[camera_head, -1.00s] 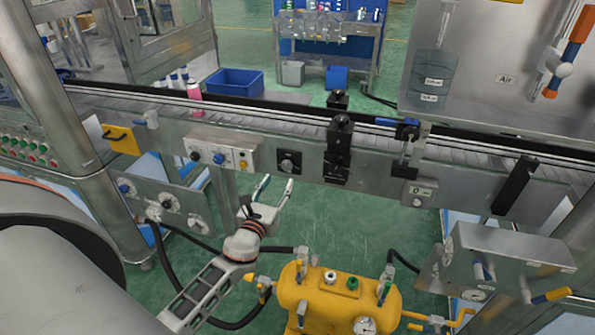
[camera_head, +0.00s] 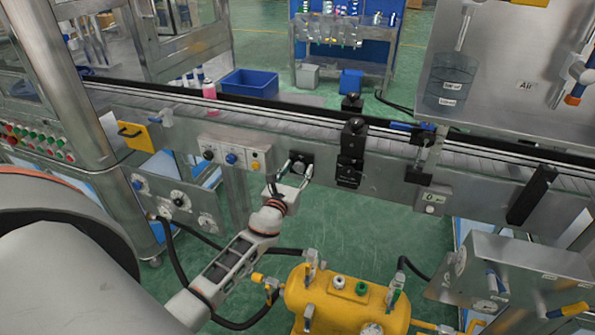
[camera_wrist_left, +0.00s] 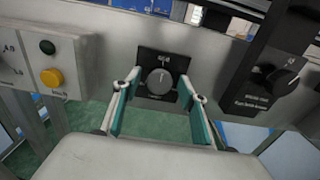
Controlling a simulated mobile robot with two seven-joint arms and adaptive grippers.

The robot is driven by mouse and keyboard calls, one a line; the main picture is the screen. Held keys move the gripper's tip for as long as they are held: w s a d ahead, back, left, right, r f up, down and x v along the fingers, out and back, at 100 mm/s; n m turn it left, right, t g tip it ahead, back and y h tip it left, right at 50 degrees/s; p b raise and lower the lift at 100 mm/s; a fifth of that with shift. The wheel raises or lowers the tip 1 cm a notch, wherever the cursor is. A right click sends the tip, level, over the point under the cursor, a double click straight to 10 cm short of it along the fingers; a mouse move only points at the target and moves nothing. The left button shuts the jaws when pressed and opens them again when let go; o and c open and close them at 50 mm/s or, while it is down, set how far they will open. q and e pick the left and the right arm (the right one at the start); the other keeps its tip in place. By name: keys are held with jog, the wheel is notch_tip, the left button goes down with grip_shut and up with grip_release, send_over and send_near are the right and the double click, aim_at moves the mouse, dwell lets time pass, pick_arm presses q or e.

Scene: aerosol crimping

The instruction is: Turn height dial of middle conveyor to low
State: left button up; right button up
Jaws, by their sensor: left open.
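A round grey dial (camera_wrist_left: 159,81) on a square black plate sits on the front face of the conveyor (camera_head: 400,165). Its label is too small to read; the pointer mark looks roughly upright. In the head view the dial plate (camera_head: 301,161) lies right at my fingertips. My left gripper (camera_head: 296,170) is open. In the left wrist view its two teal-lined fingers (camera_wrist_left: 160,92) stand apart, one on each side of the dial, with nothing held. I cannot tell whether the tips touch the plate. My right gripper is not in view.
Left of the dial is a control box (camera_head: 234,156) with knobs and a yellow button. To the right is a black block with another knob (camera_wrist_left: 286,79).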

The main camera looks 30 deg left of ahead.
pick_arm(q)
jog(key=c, duration=1.1)
